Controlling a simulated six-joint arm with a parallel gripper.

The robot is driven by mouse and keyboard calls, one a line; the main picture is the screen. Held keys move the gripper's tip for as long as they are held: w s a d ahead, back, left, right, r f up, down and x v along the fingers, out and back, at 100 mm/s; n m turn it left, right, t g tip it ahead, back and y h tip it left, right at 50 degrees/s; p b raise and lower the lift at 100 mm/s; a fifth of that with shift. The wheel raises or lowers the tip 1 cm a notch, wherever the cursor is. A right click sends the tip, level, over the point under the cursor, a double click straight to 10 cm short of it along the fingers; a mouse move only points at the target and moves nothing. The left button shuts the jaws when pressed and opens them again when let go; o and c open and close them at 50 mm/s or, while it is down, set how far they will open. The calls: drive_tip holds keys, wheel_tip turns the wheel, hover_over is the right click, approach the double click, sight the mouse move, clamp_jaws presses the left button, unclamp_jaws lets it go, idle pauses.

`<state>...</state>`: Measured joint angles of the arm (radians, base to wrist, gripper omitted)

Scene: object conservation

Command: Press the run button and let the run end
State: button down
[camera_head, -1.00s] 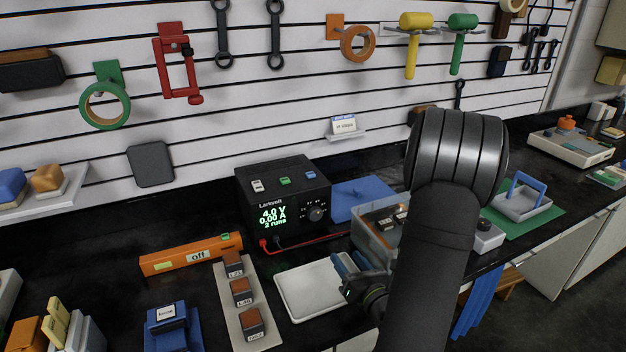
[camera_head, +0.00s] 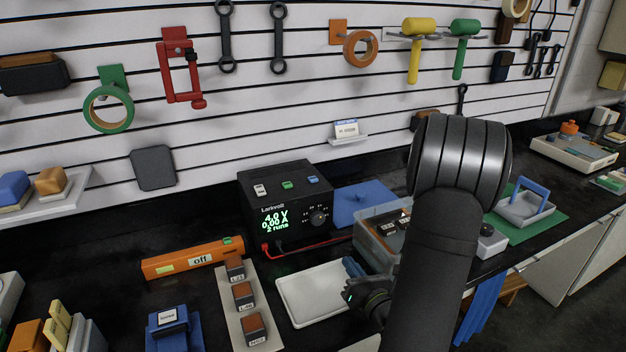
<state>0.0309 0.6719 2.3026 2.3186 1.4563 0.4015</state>
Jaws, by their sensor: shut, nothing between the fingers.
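The black Larkvolt power supply (camera_head: 285,205) stands at the back of the bench against the wall. Its green display reads 4.0 V, 0.00 A and 2 runs. On its top are a white button (camera_head: 260,189), a green button (camera_head: 287,185) and a blue button (camera_head: 313,180); I cannot read which one is the run button. A dial (camera_head: 318,218) is on its front. My gripper (camera_head: 354,268) is shut and empty, low over the right end of the white tray, in front and to the right of the supply. My arm partly hides it.
An orange bar (camera_head: 180,262) marked "off" lies left of the tray (camera_head: 312,292). A strip (camera_head: 233,310) holds 3 brown-topped blocks. A red lead runs from the supply.

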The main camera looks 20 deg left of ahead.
sight(315, 180)
drive_tip(key=shift+a, duration=0.1)
idle(0.8)
drive_tip(key=a+r+n+g, duration=0.4)
drive_tip(key=a+n+g, duration=0.1)
drive_tip(key=a, duration=0.3)
drive_tip(key=a+r+n+g+y, duration=0.1)
drive_tip(key=a+r+n+g, duration=0.3)
drive_tip(key=a, duration=0.5)
drive_tip(key=a+r+n+g, duration=0.3)
drive_tip(key=a+n+g, duration=0.3)
drive_tip(key=a, duration=0.2)
drive_tip(key=w+r+n+t+h, duration=0.1)
drive_tip(key=w+n, duration=0.2)
drive_tip(key=w+d+r+n+t+h, duration=0.1)
drive_tip(key=w+n, duration=0.2)
drive_tip(key=w+d+r+n+t+h, duration=0.1)
drive_tip(key=w+n, duration=0.2)
drive_tip(key=w, duration=0.1)
drive_tip(key=shift+r+h, duration=0.3)
drive_tip(key=shift+h, duration=0.1)
drive_tip(key=w+d+r+n+t+h, duration=0.2)
drive_tip(key=w+d+r+n+t, duration=0.3)
drive_tip(key=w, duration=0.5)
wheel_tip(315, 180, up, 2)
drive_tip(key=shift+w+d+r+n+h, duration=0.2)
drive_tip(key=shift+d+n+h, duration=0.25)
drive_tip(key=shift+n, duration=0.75)
drive_tip(key=shift+s, duration=0.1)
drive_tip(key=shift+f, duration=4.4)
